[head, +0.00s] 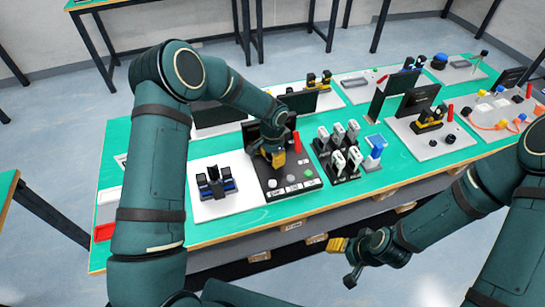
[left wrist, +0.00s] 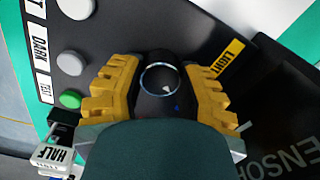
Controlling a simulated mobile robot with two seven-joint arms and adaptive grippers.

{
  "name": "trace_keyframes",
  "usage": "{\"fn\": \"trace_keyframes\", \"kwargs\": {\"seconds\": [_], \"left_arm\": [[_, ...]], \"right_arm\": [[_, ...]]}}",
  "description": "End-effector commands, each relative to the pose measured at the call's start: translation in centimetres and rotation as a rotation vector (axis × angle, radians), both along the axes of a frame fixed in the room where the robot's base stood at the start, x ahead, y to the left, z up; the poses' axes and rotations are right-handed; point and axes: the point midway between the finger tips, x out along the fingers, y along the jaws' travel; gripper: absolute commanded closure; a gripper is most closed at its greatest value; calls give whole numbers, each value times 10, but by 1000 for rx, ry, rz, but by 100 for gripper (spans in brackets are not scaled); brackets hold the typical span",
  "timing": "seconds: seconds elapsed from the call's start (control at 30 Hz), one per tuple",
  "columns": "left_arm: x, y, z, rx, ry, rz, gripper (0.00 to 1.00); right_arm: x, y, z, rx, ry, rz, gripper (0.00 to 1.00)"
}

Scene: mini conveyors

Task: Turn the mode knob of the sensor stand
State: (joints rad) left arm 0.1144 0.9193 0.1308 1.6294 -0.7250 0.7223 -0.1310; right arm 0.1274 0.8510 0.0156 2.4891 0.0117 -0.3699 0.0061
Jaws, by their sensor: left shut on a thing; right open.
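The sensor stand (head: 285,189) is a dark panel on the green-topped table, with a knob and small round buttons. In the left wrist view the black mode knob (left wrist: 160,83) has a pale ring and a white pointer mark. My left gripper (head: 277,160) is lowered onto the stand, its yellow fingers shut on the knob's two sides. In the head view the gripper hides the knob. A yellow LIGHT label (left wrist: 228,57) and a white DARK label (left wrist: 40,42) lie on the panel. My right gripper (head: 340,246) is open and empty, in front of the table edge.
A white plate with a black and blue fixture (head: 215,186) stands left of the stand. A red cylinder (head: 297,142) stands by the panel's back right. Grey-white modules (head: 338,135) are close on the right. More stations fill the table's far right.

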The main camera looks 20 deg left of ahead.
Motion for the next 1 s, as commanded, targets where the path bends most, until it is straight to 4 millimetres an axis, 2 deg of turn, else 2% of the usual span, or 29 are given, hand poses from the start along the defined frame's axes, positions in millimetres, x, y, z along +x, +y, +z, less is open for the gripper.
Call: {"fn": "trace_keyframes", "kwargs": {"seconds": [0.2, 0.23, 0.3, 0.33, 0.73, 0.87, 1.0], "left_arm": [[-1, -1, -1, -1, 2, 0, 100], [-1, -1, -1, -1, 2, 0, 59], [-1, -1, -1, -1, 2, 1, 35], [-1, 0, -1, -1, 2, 1, 32], [0, 0, 6, 0, 0, 2, 32], [1, 0, 25, 0, -4, 4, 32], [1, 0, 54, 0, -4, 2, 32]], "right_arm": [[0, 0, 0, 0, 0, 0, 44], [0, 0, 0, 0, 0, 0, 44], [0, 0, 0, 0, 0, 0, 44], [0, 0, 0, 0, 0, 0, 44], [0, 0, 0, 0, 0, 0, 44], [0, 0, 0, 0, 0, 0, 44], [0, 0, 0, 0, 0, 0, 44]]}}
